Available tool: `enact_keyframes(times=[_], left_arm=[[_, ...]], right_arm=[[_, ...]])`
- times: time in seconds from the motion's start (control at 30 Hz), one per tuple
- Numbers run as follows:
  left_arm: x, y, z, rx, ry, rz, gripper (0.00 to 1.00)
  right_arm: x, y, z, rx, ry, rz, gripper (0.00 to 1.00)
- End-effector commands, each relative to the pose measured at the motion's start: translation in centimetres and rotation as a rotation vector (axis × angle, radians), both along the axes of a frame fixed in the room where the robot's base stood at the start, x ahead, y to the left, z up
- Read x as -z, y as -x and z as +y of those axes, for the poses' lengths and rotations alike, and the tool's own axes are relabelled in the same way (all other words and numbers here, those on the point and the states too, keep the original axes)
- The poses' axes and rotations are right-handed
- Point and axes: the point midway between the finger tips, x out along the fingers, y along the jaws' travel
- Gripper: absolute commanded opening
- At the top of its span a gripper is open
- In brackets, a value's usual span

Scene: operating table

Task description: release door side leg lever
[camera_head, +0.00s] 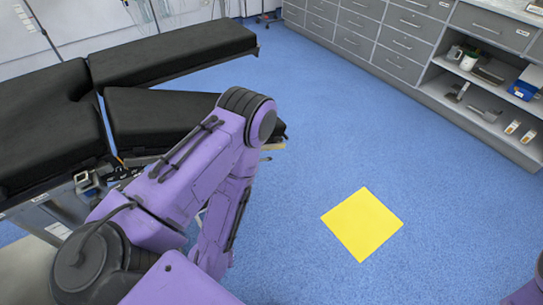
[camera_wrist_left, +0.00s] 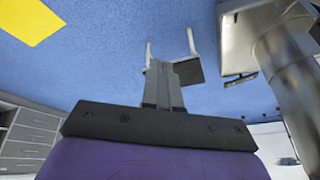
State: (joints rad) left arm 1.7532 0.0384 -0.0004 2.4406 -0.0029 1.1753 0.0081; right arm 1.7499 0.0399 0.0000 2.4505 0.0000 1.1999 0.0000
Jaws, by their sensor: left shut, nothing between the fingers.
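The operating table's two black leg sections show in the head view: a farther one (camera_head: 170,55) and a nearer one (camera_head: 150,118), partly hidden by my left arm. My left gripper (camera_wrist_left: 164,84) is shut and empty in the left wrist view; in the head view my arm hides it. Just beyond its fingers are thin pale upright pieces (camera_wrist_left: 192,42) and a dark plate (camera_wrist_left: 187,72); I cannot tell whether they touch the fingers. A small dark lever-like part (camera_wrist_left: 241,79) hangs under a pale metal body to the right. I cannot tell which part is the leg lever. My right gripper is out of view.
A thick metal column (camera_wrist_left: 285,75) stands close on the right in the left wrist view. Grey drawer cabinets (camera_head: 385,35) and open shelves (camera_head: 490,90) line the back right. A yellow square (camera_head: 362,224) lies on the blue floor, which is otherwise clear there.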

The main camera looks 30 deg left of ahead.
Motion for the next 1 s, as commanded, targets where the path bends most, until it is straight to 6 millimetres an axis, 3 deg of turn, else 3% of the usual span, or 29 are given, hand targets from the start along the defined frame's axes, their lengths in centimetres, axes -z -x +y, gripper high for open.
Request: enact_keyframes(times=[0.07, 0.17, 0.23, 0.3, 0.37, 0.43, 0.5, 0.6, 0.7, 0.77, 1.0], left_arm=[[1.4, -2.3, -1.0, 0.033, 0.043, -0.002, 0.00], [3.8, -7.7, -3.4, 0.134, 0.140, 0.031, 0.00], [4.7, -12.7, -5.1, 0.241, 0.192, 0.079, 0.00], [4.5, -17.7, -6.2, 0.354, 0.196, 0.145, 0.00], [3.2, -21.8, -6.4, 0.439, 0.159, 0.209, 0.00], [0.7, -26.3, -5.8, 0.520, 0.073, 0.282, 0.00], [-2.6, -30.2, -4.8, 0.567, -0.039, 0.346, 0.00], [-7.7, -34.2, -3.3, 0.587, -0.197, 0.410, 0.00], [-11.6, -36.4, -2.3, 0.579, -0.309, 0.446, 0.00], [-13.0, -37.0, -1.9, 0.574, -0.348, 0.459, 0.00], [-13.8, -37.2, -1.7, 0.570, -0.369, 0.471, 0.00]], right_arm=[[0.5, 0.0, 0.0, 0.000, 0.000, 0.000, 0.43], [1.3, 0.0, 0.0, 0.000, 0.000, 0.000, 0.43], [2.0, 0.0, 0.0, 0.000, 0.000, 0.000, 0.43], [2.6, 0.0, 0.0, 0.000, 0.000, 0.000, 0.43], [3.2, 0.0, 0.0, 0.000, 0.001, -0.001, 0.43], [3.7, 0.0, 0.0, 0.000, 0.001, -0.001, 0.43], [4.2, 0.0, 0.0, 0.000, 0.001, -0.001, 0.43], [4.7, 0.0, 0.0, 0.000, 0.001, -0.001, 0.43], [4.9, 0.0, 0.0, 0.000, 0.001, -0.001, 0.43], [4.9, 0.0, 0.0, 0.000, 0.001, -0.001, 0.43], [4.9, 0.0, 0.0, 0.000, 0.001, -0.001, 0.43]])
